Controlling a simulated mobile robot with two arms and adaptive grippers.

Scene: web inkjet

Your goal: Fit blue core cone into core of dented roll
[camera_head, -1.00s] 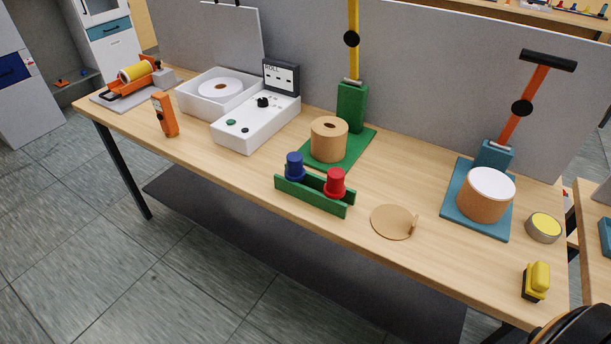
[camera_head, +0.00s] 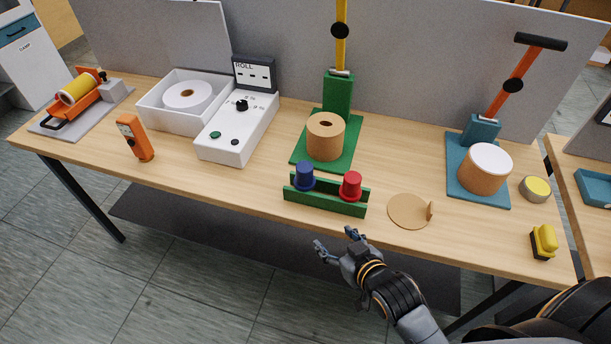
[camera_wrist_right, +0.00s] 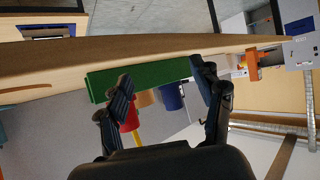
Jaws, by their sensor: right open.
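The blue core cone (camera_head: 305,177) stands upright in the left part of a green rack (camera_head: 325,204), beside a red cone (camera_head: 350,186). The blue cone (camera_wrist_right: 172,97) also shows between my fingers in the right wrist view, beyond the rack. A brown roll (camera_head: 325,142) with an open core hole stands on a green base (camera_head: 350,155) behind the rack. A white roll (camera_head: 187,96) with a brown core lies in a white tray. I cannot tell which roll is dented. My right gripper (camera_head: 335,241) is open and empty in front of the table edge, apart from the rack. My left gripper is not in view.
A brown disc (camera_head: 408,211) lies right of the rack. A white-topped roll (camera_head: 485,170) stands on a blue base. A white control box (camera_head: 228,140) and an orange device (camera_head: 134,138) are at left. A yellow-topped object (camera_head: 543,240) stands near the right front edge.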

